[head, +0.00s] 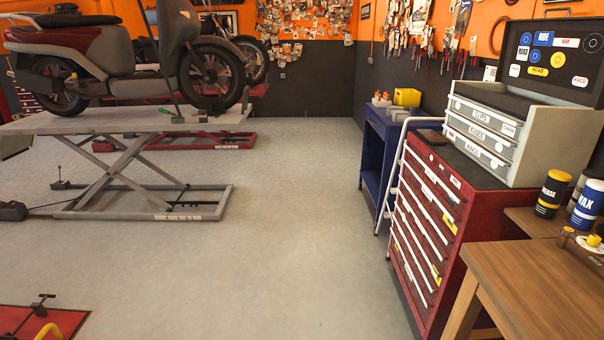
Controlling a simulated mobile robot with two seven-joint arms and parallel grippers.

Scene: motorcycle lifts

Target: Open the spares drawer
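A red tool cabinet (467,205) stands at the right, with a front of several shut drawers (425,215) that have long pale handles and small labels too small to read. On top of it sits a grey tool chest (555,130) with its lid up. The chest has three shut labelled drawers (478,132); the labels seem to read CLIPS, FUSES and RINGS. I cannot read the word spares on any drawer. Neither of my grippers is in view.
A wooden table (540,280) stands at the near right, by the red cabinet, with a grease can (552,194) and a wax can (587,207) behind it. A blue cabinet (381,150) stands beyond. A motorcycle lift (110,122) is at left. The middle floor is clear.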

